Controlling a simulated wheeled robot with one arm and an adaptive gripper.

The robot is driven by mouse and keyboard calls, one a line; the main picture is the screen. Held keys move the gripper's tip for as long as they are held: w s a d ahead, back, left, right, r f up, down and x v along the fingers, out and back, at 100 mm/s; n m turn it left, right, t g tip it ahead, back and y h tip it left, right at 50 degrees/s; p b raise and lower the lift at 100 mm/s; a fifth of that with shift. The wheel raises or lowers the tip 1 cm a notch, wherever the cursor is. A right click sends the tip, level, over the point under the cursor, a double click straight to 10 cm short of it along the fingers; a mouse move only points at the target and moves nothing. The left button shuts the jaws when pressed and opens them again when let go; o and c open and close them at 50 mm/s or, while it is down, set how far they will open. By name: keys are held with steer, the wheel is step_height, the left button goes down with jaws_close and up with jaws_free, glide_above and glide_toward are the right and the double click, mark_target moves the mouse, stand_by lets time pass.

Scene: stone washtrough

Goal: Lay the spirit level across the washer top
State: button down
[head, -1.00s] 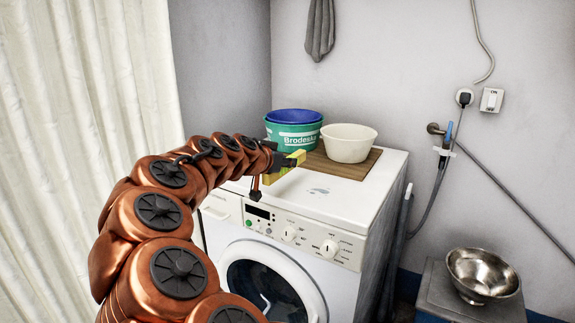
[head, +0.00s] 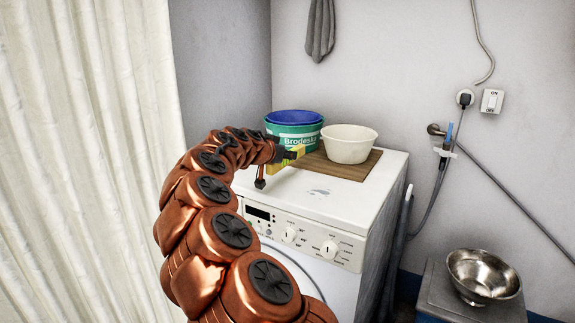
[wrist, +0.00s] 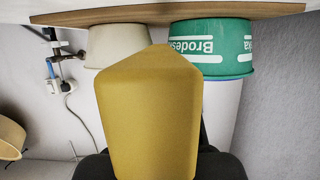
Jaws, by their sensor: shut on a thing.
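The yellow spirit level (head: 300,152) is in my gripper (head: 286,156), which is shut on it over the back left part of the washer top (head: 325,197). In the wrist view the level (wrist: 155,115) fills the middle, end-on, between the dark fingers at the bottom edge. My fingers hide part of it. I cannot tell whether the level touches the washer top or hangs just above it. The white washing machine (head: 330,262) stands against the wall, its front partly hidden by my arm.
A wooden board (head: 352,169) lies on the back of the washer top under a cream bowl (head: 349,146) and a green bucket (head: 285,132) with a blue basin. The front of the top is clear. A metal bowl (head: 482,275) stands at the lower right.

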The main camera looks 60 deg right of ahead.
mark_target(287, 164)
step_height(287, 164, down, 3)
steer(key=shift+s+f, duration=0.1)
steer(key=shift+f, duration=0.05)
steer(key=shift+f+b, duration=0.6)
steer(key=shift+b, duration=0.35)
steer(key=c, duration=1)
jaws_free()
steer(key=shift+r, duration=0.15)
